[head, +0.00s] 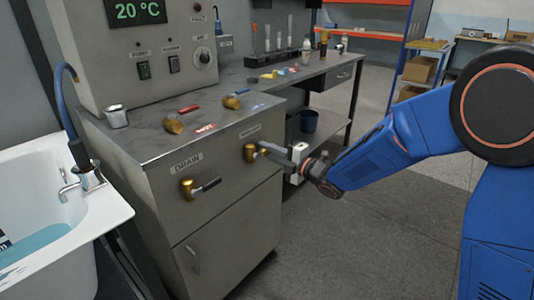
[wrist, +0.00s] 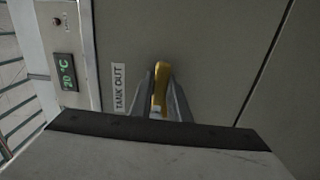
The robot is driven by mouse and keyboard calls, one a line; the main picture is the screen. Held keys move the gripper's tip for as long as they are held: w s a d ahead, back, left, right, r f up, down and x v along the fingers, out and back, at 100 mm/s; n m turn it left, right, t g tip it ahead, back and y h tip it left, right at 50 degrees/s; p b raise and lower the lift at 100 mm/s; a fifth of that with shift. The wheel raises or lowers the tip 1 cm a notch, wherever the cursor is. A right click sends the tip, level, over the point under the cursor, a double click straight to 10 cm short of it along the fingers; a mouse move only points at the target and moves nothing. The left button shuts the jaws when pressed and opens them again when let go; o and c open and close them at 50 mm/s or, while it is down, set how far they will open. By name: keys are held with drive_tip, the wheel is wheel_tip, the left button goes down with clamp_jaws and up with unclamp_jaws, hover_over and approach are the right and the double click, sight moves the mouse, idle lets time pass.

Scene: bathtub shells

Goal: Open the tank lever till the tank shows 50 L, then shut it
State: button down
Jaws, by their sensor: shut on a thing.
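The tank lever (head: 250,153) is a brass valve on the front of the grey cabinet, below a small label. In the wrist view the brass handle (wrist: 160,84) stands between my two fingers beside a "TANK OUT" label (wrist: 119,88). My gripper (head: 270,150) reaches it from the right and is shut on it; in the wrist view my fingers (wrist: 160,92) press on both sides of the handle. The finger tips partly hide the lever in the head view. No litre reading shows; the display (head: 137,12) reads 20 °C.
A second brass lever labelled DRAIN (head: 187,188) sits lower left on the cabinet (head: 215,225). A white bathtub (head: 105,215) with blue water is at left. The floor (head: 370,225) at right is clear.

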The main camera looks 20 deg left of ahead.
drive_tip(key=shift+n, duration=0.3)
drive_tip(key=c, duration=1.7)
unclamp_jaws()
drive_tip(key=shift+r, duration=0.1)
drive_tip(key=v, duration=1.7)
drive_tip(key=shift+s+d, duration=0.2)
